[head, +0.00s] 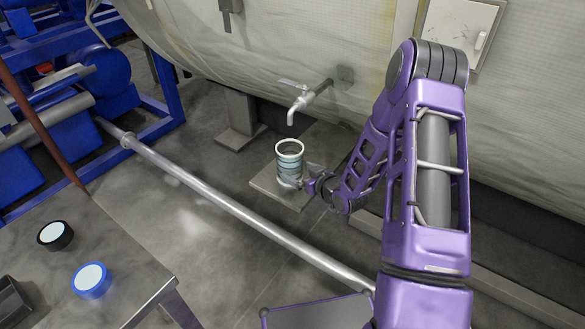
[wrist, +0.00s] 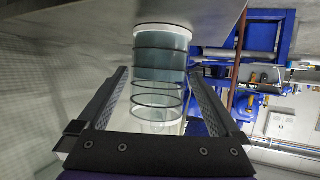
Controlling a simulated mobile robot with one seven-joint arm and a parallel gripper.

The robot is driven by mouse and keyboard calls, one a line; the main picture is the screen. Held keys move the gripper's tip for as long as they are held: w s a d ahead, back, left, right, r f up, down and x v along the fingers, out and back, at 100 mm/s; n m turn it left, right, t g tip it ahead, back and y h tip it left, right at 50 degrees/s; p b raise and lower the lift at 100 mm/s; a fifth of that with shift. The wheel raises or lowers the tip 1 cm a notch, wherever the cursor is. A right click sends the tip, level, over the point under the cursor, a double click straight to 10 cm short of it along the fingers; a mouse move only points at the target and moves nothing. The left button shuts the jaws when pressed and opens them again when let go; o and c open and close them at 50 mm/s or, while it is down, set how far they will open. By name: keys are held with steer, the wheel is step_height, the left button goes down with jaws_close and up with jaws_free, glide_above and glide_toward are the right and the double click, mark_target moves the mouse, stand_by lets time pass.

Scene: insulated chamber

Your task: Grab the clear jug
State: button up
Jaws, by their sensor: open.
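The clear jug (head: 289,163) is a see-through cylinder with dark rings and a white rim. It stands upright on a low metal plate (head: 265,184) below a tap. My gripper (head: 297,184) is at the jug's lower right side in the head view. In the wrist view, the jug (wrist: 160,62) lies between the two open fingers of my gripper (wrist: 159,78), one on each side. Narrow gaps seem to show beside it, so I see no firm grip. The fingertips are partly hidden in the head view.
A white tap (head: 299,102) sticks out from the pale padded wall above the jug. A long metal pipe (head: 225,203) runs along the floor in front of the plate. A dark table (head: 120,265) with two round rolls stands at the lower left.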

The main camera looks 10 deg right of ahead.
steer(key=shift+w+a+f, duration=0.25)
steer(key=shift+w, duration=0.3)
steer(key=c, duration=1.4)
jaws_close()
steer(key=shift+r, duration=0.3)
